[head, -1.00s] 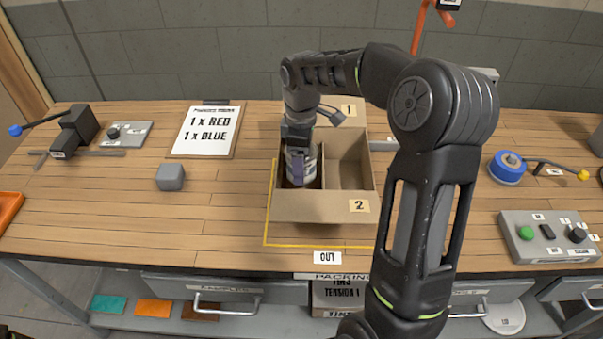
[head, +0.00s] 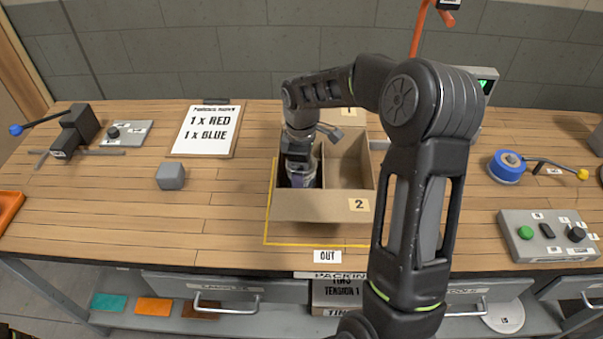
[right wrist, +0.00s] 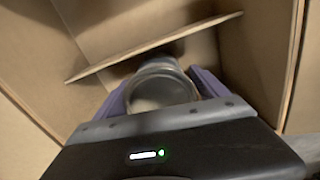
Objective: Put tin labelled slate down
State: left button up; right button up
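A divided cardboard box (head: 320,207) stands on the bench, with flaps marked 1 and 2. My right gripper (head: 299,176) points down into its left compartment. It is shut on a tin, whose round rim (right wrist: 163,88) shows between the purple fingers (right wrist: 160,92) in the right wrist view. The tin's label cannot be read, and in the head view the gripper and box wall hide most of the tin. I cannot tell whether its base touches the box floor. The right compartment (head: 350,165) looks empty. My left gripper is not in view.
A yellow outline (head: 267,215) surrounds the box, with an OUT label (head: 327,257) in front. A board (head: 207,130) reads 1 x RED, 1 x BLUE. A button panel (head: 547,238) and blue round device (head: 506,167) stand right.

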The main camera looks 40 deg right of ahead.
jog(key=shift+o, duration=0.7)
jog(key=shift+r, duration=0.2)
notch_tip(320, 180, up, 12)
jog(key=shift+b, duration=0.45)
